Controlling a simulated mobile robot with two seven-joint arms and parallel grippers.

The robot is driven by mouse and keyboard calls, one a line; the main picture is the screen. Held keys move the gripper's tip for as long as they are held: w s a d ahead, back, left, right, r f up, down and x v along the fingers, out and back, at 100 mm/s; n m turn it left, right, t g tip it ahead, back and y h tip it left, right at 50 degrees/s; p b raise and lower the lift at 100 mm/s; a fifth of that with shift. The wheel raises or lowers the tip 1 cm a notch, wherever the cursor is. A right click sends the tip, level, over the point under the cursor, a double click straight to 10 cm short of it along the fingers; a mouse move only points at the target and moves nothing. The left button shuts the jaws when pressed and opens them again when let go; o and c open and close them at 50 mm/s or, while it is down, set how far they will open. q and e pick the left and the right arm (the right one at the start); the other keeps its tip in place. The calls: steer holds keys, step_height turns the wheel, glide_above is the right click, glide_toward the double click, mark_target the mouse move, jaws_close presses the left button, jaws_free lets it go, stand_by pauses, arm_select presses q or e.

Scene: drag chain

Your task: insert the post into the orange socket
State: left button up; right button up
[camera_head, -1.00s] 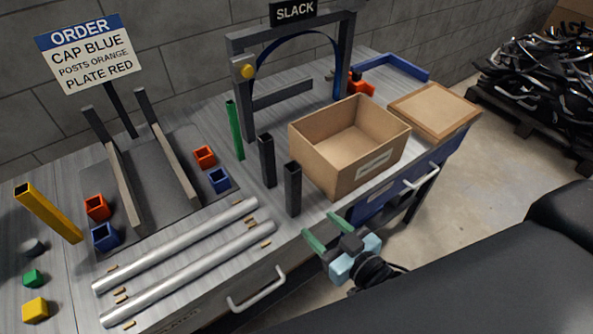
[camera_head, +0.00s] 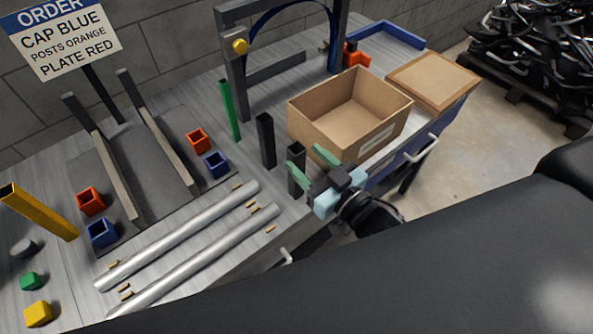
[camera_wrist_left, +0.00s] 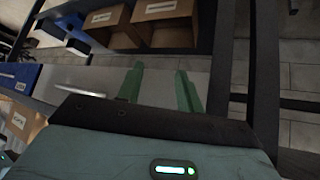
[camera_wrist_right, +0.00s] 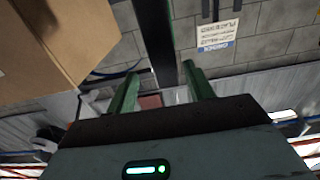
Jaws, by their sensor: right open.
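Two dark hollow posts stand upright near the table's front edge: a far one (camera_head: 266,140) and a near one (camera_head: 295,183), partly hidden by my right gripper (camera_head: 311,164). That gripper is open, its green fingers close to the near post's upper part. In the right wrist view a dark post (camera_wrist_right: 155,35) shows between and beyond the open fingers (camera_wrist_right: 158,90); contact cannot be told. One orange socket (camera_head: 198,140) sits at the fixture plate's right, another (camera_head: 90,201) at its left; both look empty. My left gripper (camera_wrist_left: 160,88) is open and empty in its wrist view.
Blue sockets (camera_head: 216,164) (camera_head: 102,233) sit beside the orange ones. A green post (camera_head: 230,110) and a yellow post (camera_head: 38,212) stand on the table. An open cardboard box (camera_head: 350,115) is just behind my right gripper. Two silver rods (camera_head: 180,235) lie in front.

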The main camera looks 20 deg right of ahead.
mark_target(291, 149)
steer(key=shift+a+p+x, duration=0.15)
steer(key=shift+p+x, duration=0.1)
steer(key=shift+x, duration=1.05)
steer(key=shift+a+p+x, duration=0.15)
steer(key=shift+p+x, duration=0.1)
steer(key=shift+x, duration=1)
steer(key=shift+s, duration=0.15)
steer(key=shift+c, duration=0.3)
jaws_close()
